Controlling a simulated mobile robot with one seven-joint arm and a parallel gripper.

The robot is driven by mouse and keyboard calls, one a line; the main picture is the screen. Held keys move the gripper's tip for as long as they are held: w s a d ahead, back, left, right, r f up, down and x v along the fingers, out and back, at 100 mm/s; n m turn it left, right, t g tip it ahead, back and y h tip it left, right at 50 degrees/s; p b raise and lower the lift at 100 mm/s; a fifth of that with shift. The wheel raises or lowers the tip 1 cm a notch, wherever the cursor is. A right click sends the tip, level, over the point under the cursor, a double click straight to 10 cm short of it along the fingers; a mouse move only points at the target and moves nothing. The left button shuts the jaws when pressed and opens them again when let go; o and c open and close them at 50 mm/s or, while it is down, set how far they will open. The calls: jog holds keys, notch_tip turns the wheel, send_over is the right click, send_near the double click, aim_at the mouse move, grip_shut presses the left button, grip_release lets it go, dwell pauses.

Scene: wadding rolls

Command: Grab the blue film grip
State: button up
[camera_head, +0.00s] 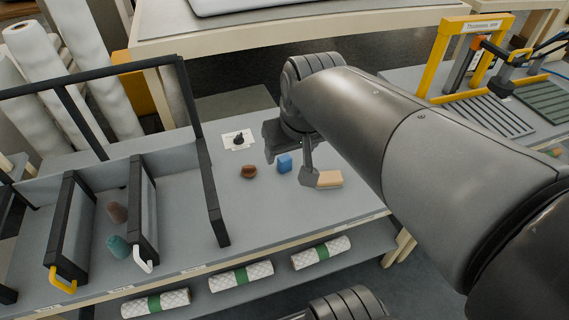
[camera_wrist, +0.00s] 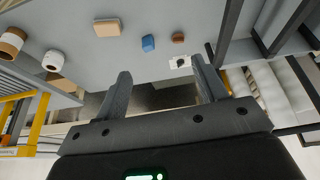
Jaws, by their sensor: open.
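The blue film grip (camera_head: 284,163) is a small blue block lying on the grey table. It also shows in the wrist view (camera_wrist: 148,43), beyond the fingertips and between their directions. My gripper (camera_head: 290,168) is open and empty, with its fingers spread on either side of the blue block in the head view. In the wrist view my gripper (camera_wrist: 161,70) has clear space between its fingers, and the blue block is apart from both. The exact height above the table is hard to tell.
A brown block (camera_head: 248,171) lies left of the blue one, and a tan block (camera_head: 329,179) lies right, close to a finger. A white card with a black knob (camera_head: 238,140) is behind. A black-framed divider (camera_head: 213,190) stands at left. Wrapped rolls (camera_head: 241,276) lie on the lower shelf.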

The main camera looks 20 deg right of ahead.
jog(key=w+d+f+n+g, duration=0.1)
jog(key=w+f, duration=0.2)
jog(key=w, duration=0.4)
jog(key=w+d+f+g, duration=0.1)
jog(key=w+d+f, duration=0.1)
jog(key=w, duration=0.4)
jog(key=n+g, duration=0.1)
jog(key=g, duration=0.2)
send_over(285, 157)
notch_tip(285, 157, down, 15)
notch_tip(285, 157, down, 10)
jog(key=shift+s+a+f, duration=0.1)
jog(key=shift+f, duration=0.05)
jog(key=shift+c, duration=0.3)
jog(key=c, duration=1)
